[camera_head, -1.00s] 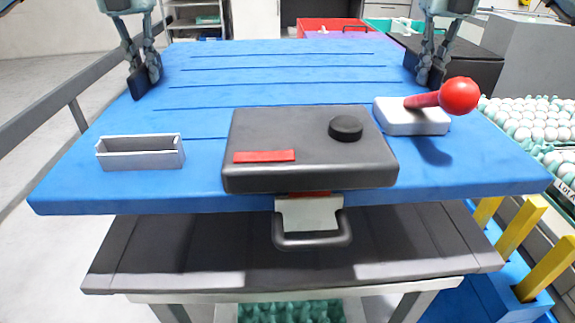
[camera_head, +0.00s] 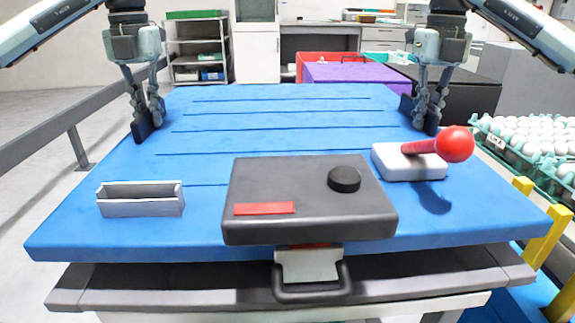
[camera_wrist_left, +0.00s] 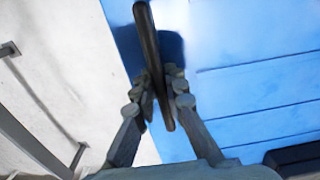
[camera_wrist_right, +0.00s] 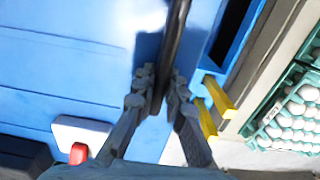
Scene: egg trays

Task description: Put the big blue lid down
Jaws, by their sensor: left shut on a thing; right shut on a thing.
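The big blue lid (camera_head: 270,120) spans the head view, roughly level, carrying a black box and other fittings. Its front edge is above a dark grey surface (camera_head: 180,285); a narrowed strip of that surface shows, and I cannot tell whether they touch. My left gripper (camera_head: 147,116) is shut on the dark left handle (camera_wrist_left: 147,35) at the lid's left edge. My right gripper (camera_head: 430,112) is shut on the dark right handle (camera_wrist_right: 177,30) at the right edge. Both wrist views show the fingers closed around the handles.
A black box (camera_head: 290,190), a grey open holder (camera_head: 140,207) and a white block (camera_head: 405,162) with a red knob (camera_head: 455,144) are on the lid. Egg trays (camera_head: 525,150) and yellow posts (camera_head: 545,240) stand to the right. A rail (camera_head: 60,110) runs along the left.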

